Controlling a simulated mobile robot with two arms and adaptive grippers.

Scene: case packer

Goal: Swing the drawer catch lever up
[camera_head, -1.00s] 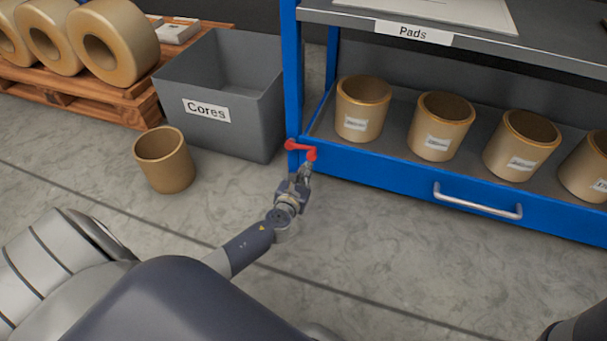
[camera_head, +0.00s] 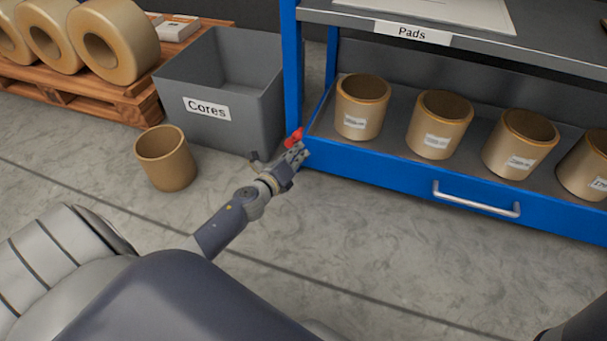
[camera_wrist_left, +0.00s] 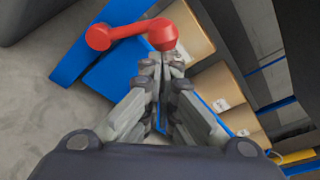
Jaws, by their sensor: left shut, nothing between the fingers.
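The red catch lever (camera_head: 294,137) is at the left end of the blue drawer front (camera_head: 400,182), by the rack's post. Its visible part slants up to the right; my left gripper hides some of it. In the left wrist view the red lever (camera_wrist_left: 130,32) shows a round knob at each end, and one end lies just beyond my fingertips. My left gripper (camera_head: 303,150) is shut and empty, its tips at or very near the lever. Contact cannot be told. My right gripper is not in view.
Several tan cores stand in the drawer, which has a silver handle (camera_head: 476,203). A grey "Cores" bin (camera_head: 215,130) is left of the rack, with a loose core (camera_head: 165,160) on the floor before it. Floor in front of the drawer is clear.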

